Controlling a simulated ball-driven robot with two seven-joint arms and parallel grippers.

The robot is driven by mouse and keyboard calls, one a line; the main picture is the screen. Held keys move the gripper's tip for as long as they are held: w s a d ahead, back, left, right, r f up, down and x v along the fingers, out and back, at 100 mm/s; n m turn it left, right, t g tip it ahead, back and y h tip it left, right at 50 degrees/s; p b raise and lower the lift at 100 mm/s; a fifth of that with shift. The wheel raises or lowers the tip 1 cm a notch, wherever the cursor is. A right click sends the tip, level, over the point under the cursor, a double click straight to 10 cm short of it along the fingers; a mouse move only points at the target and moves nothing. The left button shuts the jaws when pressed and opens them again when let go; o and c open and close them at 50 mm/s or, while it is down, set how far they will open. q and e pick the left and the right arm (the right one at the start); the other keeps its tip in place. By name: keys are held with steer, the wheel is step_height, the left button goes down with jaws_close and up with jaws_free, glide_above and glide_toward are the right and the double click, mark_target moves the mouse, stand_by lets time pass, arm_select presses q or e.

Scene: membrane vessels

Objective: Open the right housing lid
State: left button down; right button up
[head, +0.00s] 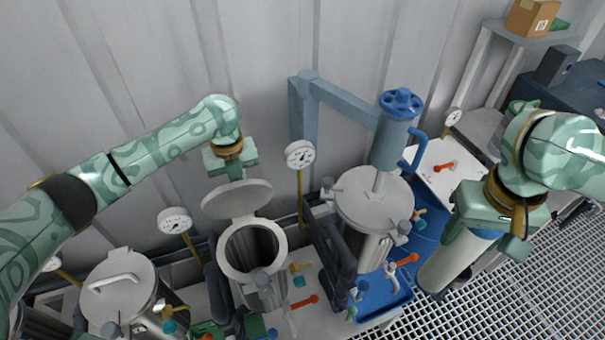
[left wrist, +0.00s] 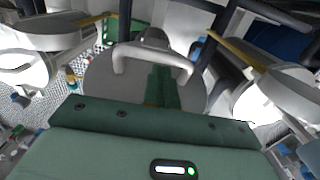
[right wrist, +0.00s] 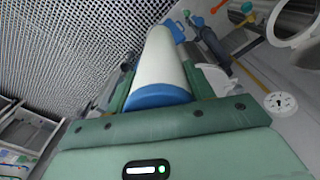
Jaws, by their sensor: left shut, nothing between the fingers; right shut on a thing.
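The right housing (head: 365,247) is a steel vessel whose round grey lid (head: 372,202) lies flat on its top, under a blue cylinder. The middle housing (head: 253,250) stands open, its lid (head: 236,199) raised and leaning back. My left gripper (head: 235,174) is at the back of that raised lid. In the left wrist view its shut fingers (left wrist: 162,88) are in front of the lid's handle (left wrist: 150,58), with nothing between them. My right gripper (head: 490,218) is shut on a white cartridge (head: 455,262) with a blue end (right wrist: 158,96), held tilted right of the right housing.
A blue-grey hoist arm (head: 342,103) carries the blue cylinder (head: 392,143) above the right lid. A closed left housing (head: 118,285) stands at the left. Gauges (head: 299,155), dark clamps, red-handled valves and a blue tray (head: 385,302) crowd the bench. Grating floor at right is open.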

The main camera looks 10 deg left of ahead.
arm_select(q)
steer(key=shift+w+a+f+g+h+b, duration=0.3)
steer(key=shift+w+a+g, duration=0.2)
steer(key=shift+w, duration=0.3)
steer(key=shift+w+a+f+g+h+b, duration=0.25)
steer(key=shift+w+a+g+b, duration=0.15)
steer(key=shift+w, duration=0.35)
steer(key=shift+w+a+f+g+h+b, duration=0.25)
steer(key=shift+w+a+g, duration=0.25)
steer(key=shift+w, duration=0.3)
steer(key=shift+a, duration=0.1)
steer(key=shift+w+r, duration=0.1)
